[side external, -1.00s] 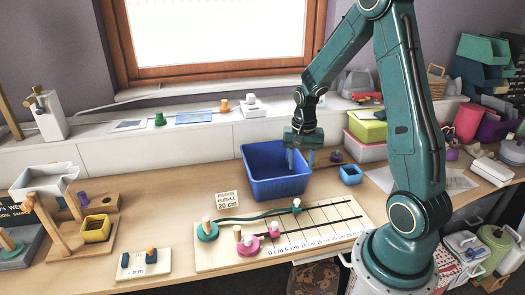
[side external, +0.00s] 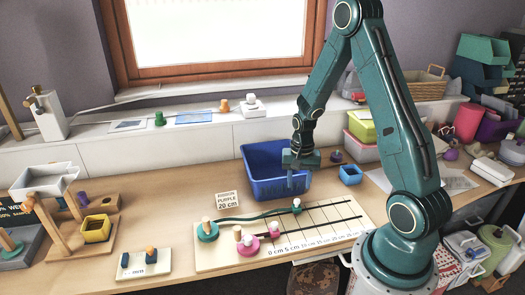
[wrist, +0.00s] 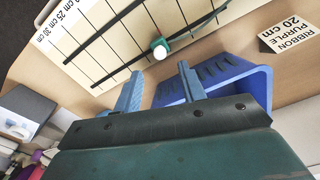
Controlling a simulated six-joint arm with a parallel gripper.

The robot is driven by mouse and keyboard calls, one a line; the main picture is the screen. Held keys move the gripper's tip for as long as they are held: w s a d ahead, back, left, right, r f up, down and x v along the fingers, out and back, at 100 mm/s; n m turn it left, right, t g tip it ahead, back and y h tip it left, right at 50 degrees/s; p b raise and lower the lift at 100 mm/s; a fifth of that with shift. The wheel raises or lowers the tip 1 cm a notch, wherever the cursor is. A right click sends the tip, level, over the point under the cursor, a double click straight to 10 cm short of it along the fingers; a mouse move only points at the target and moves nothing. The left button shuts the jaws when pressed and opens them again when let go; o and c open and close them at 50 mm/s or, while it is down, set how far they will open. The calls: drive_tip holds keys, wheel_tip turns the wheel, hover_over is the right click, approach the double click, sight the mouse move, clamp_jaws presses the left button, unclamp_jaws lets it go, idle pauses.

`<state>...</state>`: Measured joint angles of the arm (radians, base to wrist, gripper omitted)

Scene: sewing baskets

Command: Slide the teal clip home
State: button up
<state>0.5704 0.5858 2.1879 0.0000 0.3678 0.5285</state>
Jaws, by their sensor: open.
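The teal clip (side external: 296,205), a teal block with a white knob, sits on the measuring board (side external: 320,235) at the far rail. The clip also shows in the wrist view (wrist: 160,46), ahead of my fingertips. A teal ribbon (side external: 255,215) runs from a teal spool (side external: 207,232) at the board's left to the clip. My gripper (side external: 298,184) is open and empty, above and behind the clip, in front of the blue bin. Its two blue fingers (wrist: 160,70) are spread apart in the wrist view, with the clip beyond them, not between them.
The blue bin (side external: 262,190) stands close behind the board. A pink spool (side external: 248,246) sits at the board's left front. A card reading ribbon purple 20 cm (side external: 227,199) stands left of the bin. A small blue box (side external: 350,175) is to the right.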

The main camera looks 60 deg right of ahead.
sight(297, 200)
drive_tip(key=shift+f, duration=3.2)
clamp_jaws()
